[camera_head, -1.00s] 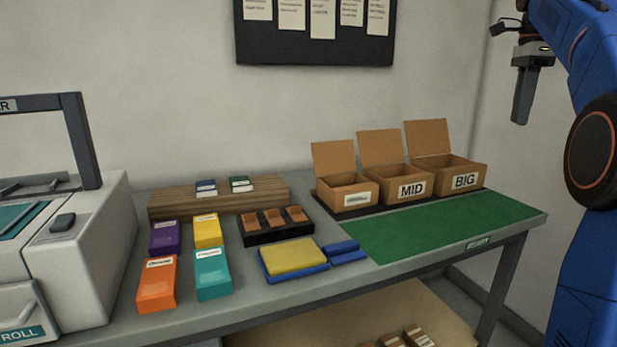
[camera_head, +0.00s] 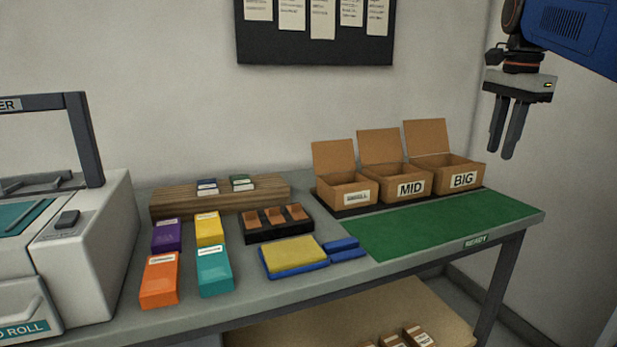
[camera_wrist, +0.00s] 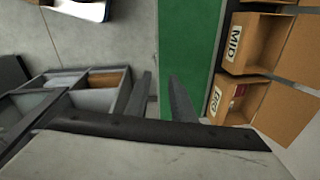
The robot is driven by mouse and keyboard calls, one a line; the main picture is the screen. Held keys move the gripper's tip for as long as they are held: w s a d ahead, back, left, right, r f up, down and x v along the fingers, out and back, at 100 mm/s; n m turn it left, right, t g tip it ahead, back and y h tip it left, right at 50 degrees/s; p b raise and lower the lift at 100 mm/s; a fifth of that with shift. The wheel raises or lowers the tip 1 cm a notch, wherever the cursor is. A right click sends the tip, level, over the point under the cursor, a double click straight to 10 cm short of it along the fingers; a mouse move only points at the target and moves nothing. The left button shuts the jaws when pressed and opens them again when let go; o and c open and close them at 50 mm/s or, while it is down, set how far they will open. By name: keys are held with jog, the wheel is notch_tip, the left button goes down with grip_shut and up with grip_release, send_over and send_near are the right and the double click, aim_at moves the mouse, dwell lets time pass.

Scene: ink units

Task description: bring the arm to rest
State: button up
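My gripper (camera_head: 501,154) hangs at the upper right of the head view, fingers pointing down. It is in the air, above and to the right of the box labelled BIG (camera_head: 463,181) and the green mat (camera_head: 440,226). The two fingers stand apart with nothing between them. In the wrist view the gripper (camera_wrist: 160,76) also shows a clear gap, with the green mat (camera_wrist: 190,45) and grey floor or surface beyond it. Part of my blue arm (camera_head: 575,40) shows at the top right corner.
Three open cardboard boxes stand behind the mat, including MID (camera_head: 411,188). Ink packs, such as the orange one (camera_head: 160,281), a yellow-blue pad (camera_head: 293,257), and a black tray (camera_head: 277,236) lie on the bench. A grey printer (camera_head: 85,240) stands left. The mat is clear.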

jog(key=s+a+f+n+t, duration=0.1)
jog(key=s+a+f+n, duration=0.3)
jog(key=s+f, duration=0.4)
jog(key=s+a+f+n+t, duration=0.1)
jog(key=s+a+f+n, duration=0.3)
jog(key=f, duration=1)
jog(key=s+a+f+n+t, duration=0.1)
jog(key=s+a+f+n, duration=0.3)
jog(key=s+f+n, duration=0.3)
jog(key=s+f, duration=0.4)
jog(key=s, duration=0.1)
jog(key=shift+s+a+n, duration=0.15)
jog(key=shift+s+n, duration=0.05)
jog(key=shift+n, duration=0.1)
